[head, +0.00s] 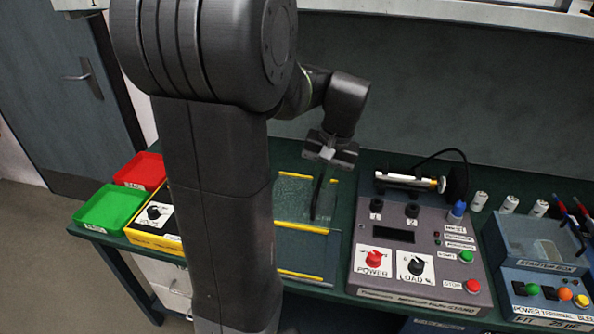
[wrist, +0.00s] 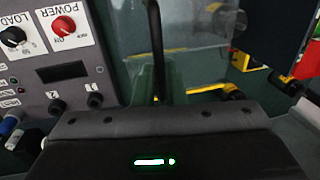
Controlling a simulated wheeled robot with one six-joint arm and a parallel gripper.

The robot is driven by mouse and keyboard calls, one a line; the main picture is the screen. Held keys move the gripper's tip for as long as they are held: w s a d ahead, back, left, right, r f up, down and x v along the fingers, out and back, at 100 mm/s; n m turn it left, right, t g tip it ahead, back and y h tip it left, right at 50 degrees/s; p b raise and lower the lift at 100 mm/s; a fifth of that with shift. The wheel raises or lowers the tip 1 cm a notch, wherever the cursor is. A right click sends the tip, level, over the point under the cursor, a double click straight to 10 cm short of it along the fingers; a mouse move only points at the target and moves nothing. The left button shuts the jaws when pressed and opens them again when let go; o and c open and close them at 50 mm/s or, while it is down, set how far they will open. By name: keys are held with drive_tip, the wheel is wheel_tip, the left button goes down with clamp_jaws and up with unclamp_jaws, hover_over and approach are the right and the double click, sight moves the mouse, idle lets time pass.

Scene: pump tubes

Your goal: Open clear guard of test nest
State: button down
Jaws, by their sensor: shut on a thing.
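The test nest (head: 305,262) is a flat grey-blue unit with yellow edge strips, partly hidden behind my arm in the head view. Its clear guard (head: 292,192) is a see-through panel at the back of the nest, with a dark bar (head: 316,197) along its right side. The wrist view shows the clear guard (wrist: 198,45) and the dark bar (wrist: 156,45) beyond my gripper. My gripper (head: 330,160) is at the upper end of the bar, shut on the guard. Its fingertips and the exact contact are hard to make out.
Right of the nest stands a grey control box (head: 415,255) with knobs, buttons and a metal cylinder (head: 405,181) on top. A blue terminal box (head: 545,290) stands farther right. Green (head: 110,208) and red (head: 140,171) trays and a yellow-black box (head: 155,215) are at left.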

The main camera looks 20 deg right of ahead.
drive_tip(key=shift+s+d, duration=0.55)
drive_tip(key=shift+d, duration=0.35)
drive_tip(key=c, duration=1.5)
unclamp_jaws()
drive_tip(key=r, duration=0.4)
drive_tip(key=s+d+r, duration=0.1)
drive_tip(key=r, duration=0.4)
drive_tip(key=d+r, duration=0.1)
drive_tip(key=r, duration=0.3)
drive_tip(key=shift+s+r, duration=0.25)
drive_tip(key=shift+r, duration=0.05)
drive_tip(key=f, duration=0.4)
drive_tip(key=w+a+f, duration=0.1)
drive_tip(key=f, duration=0.4)
drive_tip(key=a+f, duration=0.1)
drive_tip(key=f, duration=0.3)
drive_tip(key=shift+w+a+f, duration=0.1)
drive_tip(key=shift+w+f, duration=0.15)
drive_tip(key=shift+f, duration=0.1)
drive_tip(key=shift+w+a, duration=0.3)
drive_tip(key=shift+a, duration=0.15)
